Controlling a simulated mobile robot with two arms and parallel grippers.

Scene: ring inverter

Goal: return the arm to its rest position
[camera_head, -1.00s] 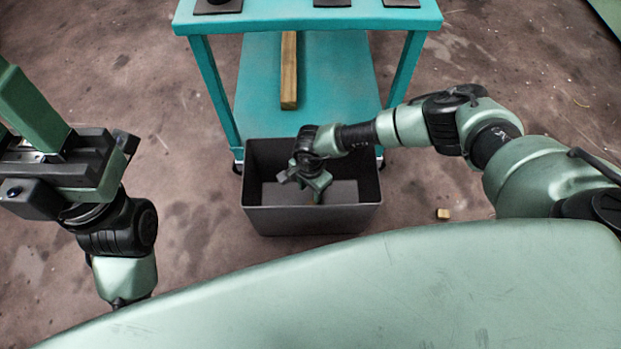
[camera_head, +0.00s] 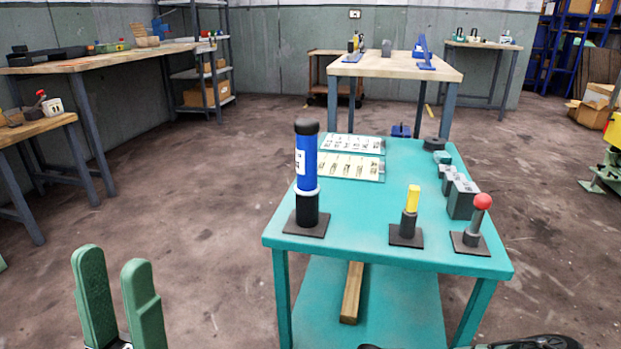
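My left gripper (camera_head: 112,262) points upward at the lower left of the head view. Its two green fingers stand apart with only floor between them, so it is open and empty. It is left of the teal table (camera_head: 340,222) and clear of it. My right arm shows only as dark pieces at the bottom edge, near the lower right. Its gripper is out of view.
On the teal table stand a blue cylinder (camera_head: 306,165), a yellow-topped peg (camera_head: 412,200), a red-knobbed post (camera_head: 481,203) and grey blocks (camera_head: 462,198). A wooden bar (camera_head: 352,292) lies on its lower shelf. Floor left of the table is clear.

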